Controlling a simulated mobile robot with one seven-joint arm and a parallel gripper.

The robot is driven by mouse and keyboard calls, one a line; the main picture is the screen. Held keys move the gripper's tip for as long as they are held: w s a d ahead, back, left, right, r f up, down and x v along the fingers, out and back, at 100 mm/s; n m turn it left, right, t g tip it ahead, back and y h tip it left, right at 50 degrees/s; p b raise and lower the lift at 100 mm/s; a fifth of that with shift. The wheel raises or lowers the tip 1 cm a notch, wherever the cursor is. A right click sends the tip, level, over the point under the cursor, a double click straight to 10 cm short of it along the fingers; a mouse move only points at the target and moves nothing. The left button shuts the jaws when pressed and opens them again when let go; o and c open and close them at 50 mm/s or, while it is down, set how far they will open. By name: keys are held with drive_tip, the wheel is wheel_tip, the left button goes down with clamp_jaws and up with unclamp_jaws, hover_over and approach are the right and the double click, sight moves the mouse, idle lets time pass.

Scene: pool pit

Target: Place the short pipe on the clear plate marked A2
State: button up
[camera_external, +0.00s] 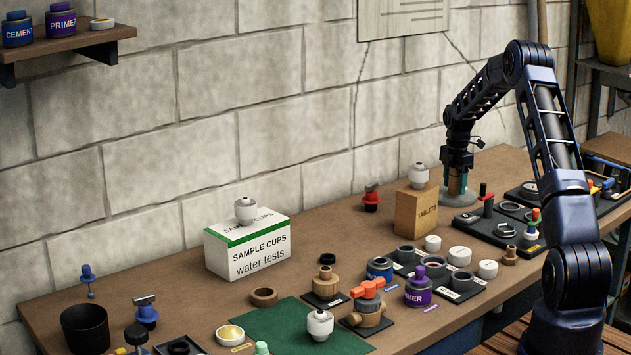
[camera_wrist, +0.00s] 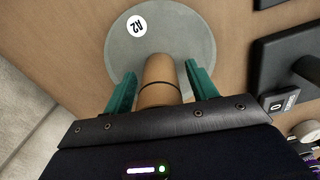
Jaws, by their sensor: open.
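The clear plate marked A2 (camera_wrist: 182,37) is a round grey-green disc with a white label, in the upper middle of the wrist view. In the external view its rim (camera_external: 459,200) shows on the bench beneath my gripper (camera_external: 457,181). The short pipe (camera_wrist: 160,78), a tan cylinder, stands over the near part of the plate in the wrist view. My gripper (camera_wrist: 161,88) is open, with one teal finger on each side of the pipe and gaps visible. The pipe's foot is hard to make out, so I cannot tell whether it touches the plate.
A tan tablets box (camera_external: 416,212) with a white knob-topped piece on it stands left of the plate. A black tray with a red-topped post (camera_external: 486,200) lies close on the right. Several fittings and the sample cups box (camera_external: 247,246) stand farther left. The wall is behind.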

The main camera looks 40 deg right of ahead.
wheel_tip(320, 180, up, 12)
drive_tip(key=shift+r, duration=0.15)
drive_tip(key=s+a+r+m+t, duration=0.1)
drive_tip(key=s+a+r+m, duration=0.1)
drive_tip(key=s+a+r, duration=0.6)
drive_tip(key=s+a+r+m+h, duration=0.1)
drive_tip(key=s+a+r+m, duration=0.2)
drive_tip(key=a+r, duration=0.6)
drive_tip(key=s+a+r+m+t, duration=0.15)
drive_tip(key=s+a+r, duration=0.35)
drive_tip(key=a, duration=0.7)
drive_tip(key=s+a+r+m, duration=0.1)
drive_tip(key=s+a+m, duration=0.3)
drive_tip(key=s, duration=0.5)
drive_tip(key=s+a+r+m, duration=0.1)
drive_tip(key=s+a, duration=0.6)
drive_tip(key=s, duration=0.1)
drive_tip(key=s+a+f+m+t, duration=0.1)
drive_tip(key=s+a+f+m, duration=0.1)
drive_tip(key=s, duration=0.5)
drive_tip(key=s+a+f+m+t+y, duration=0.1)
drive_tip(key=s+a+f+m, duration=0.1)
drive_tip(key=s, duration=0.6)
drive_tip(key=shift+s+a+f+m, duration=0.2)
drive_tip(key=shift+a+f+m, duration=0.15)
drive_tip(key=shift+a+f, duration=0.3)
